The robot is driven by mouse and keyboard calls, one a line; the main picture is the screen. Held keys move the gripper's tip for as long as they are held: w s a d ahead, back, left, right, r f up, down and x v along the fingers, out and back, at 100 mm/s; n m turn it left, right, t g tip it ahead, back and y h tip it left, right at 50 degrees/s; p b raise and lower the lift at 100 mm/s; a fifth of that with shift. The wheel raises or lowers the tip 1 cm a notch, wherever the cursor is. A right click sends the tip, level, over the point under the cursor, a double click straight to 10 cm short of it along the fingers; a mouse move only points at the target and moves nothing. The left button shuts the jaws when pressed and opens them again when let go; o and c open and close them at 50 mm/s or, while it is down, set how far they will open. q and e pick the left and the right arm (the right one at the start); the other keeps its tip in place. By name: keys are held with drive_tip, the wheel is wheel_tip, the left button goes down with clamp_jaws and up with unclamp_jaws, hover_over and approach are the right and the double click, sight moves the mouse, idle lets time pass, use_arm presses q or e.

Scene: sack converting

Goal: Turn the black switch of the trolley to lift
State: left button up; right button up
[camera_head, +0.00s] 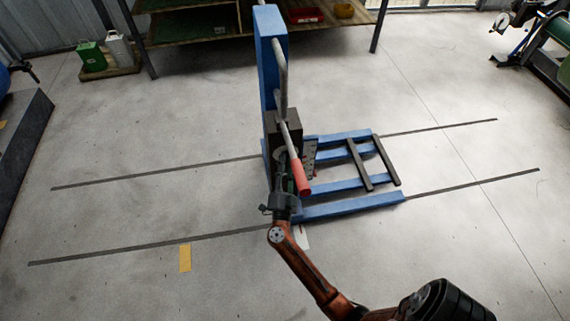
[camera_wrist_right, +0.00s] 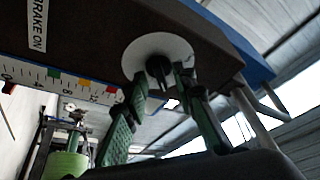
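The trolley (camera_head: 273,60) is blue with an upright mast, low forks and a dark box (camera_head: 285,125) on its mast. In the right wrist view, the black switch (camera_wrist_right: 159,70) sits on a white round plate (camera_wrist_right: 135,55) on the box's dark face. My right gripper (camera_wrist_right: 163,82) has its green fingers on either side of the switch, apart, with gaps visible beside it. In the head view my right gripper (camera_head: 284,168) reaches up to the box, with its fingertips partly hidden. My left gripper is not in view.
A lever with a red grip (camera_head: 299,176) hangs right beside my right gripper. A "BRAKE ON" label (camera_wrist_right: 38,25) and a coloured scale (camera_wrist_right: 75,82) are near the switch. A shelf (camera_head: 190,28) stands behind. The floor around the trolley is mostly clear, with dark floor strips (camera_head: 150,247).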

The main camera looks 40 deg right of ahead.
drive_tip(key=shift+c, duration=0.5)
clamp_jaws()
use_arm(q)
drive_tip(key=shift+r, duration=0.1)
